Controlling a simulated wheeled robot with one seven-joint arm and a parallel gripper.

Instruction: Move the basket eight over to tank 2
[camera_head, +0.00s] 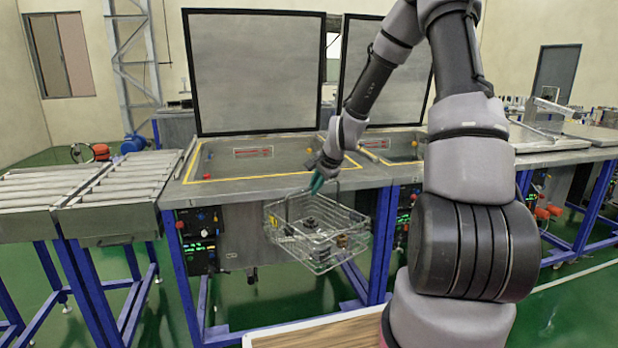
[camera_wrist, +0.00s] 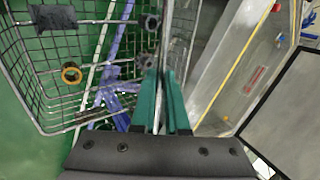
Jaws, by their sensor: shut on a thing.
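A wire basket (camera_head: 330,262) hangs from my gripper (camera_head: 318,184) in front of the left open tank (camera_head: 215,180), level with its control panels. The basket holds several small dark and brass-coloured parts. In the wrist view, my gripper's green fingers (camera_wrist: 166,100) are closed on the handle of the basket (camera_wrist: 38,100), and the basket body lies to the left. The left tank's grey lid (camera_head: 255,75) stands upright. A second open tank (camera_head: 408,166) with its lid (camera_head: 385,75) up is to the right, partly hidden by my arm. I cannot read any tank numbers.
A roller conveyor (camera_head: 110,195) stands at the left, beside the tank bench. Control panels (camera_head: 200,240) with red knobs sit under the tanks. More bench with a lowered lid (camera_head: 560,135) is at the right. A wood-topped surface (camera_head: 315,337) is at the bottom.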

